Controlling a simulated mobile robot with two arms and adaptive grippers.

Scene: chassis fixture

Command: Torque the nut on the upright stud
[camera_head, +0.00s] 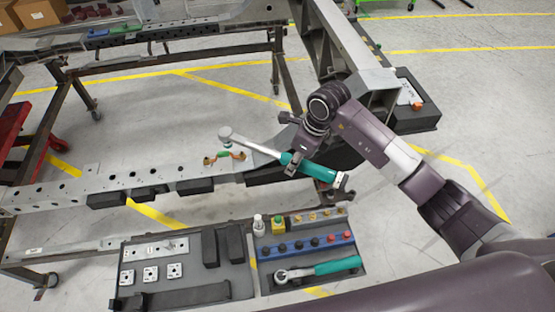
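My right arm comes in from the right, and its gripper (294,162) is shut on a torque wrench with a teal handle (318,169). The wrench reaches left, and its round silver head (226,133) is over the perforated grey chassis rail (150,190). A small dark and teal piece shows under the head. Just below it in the picture, an orange and green part (225,155) sits on the rail. I cannot make out the upright stud or the nut, nor tell whether the head touches anything. My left gripper is not in view.
A tool tray (250,270) at the front holds black blocks, square plates, sockets, bottles and a second teal-handled wrench (318,268). A steel frame post (330,40) stands behind my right arm. A red cart (12,125) is at the left edge.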

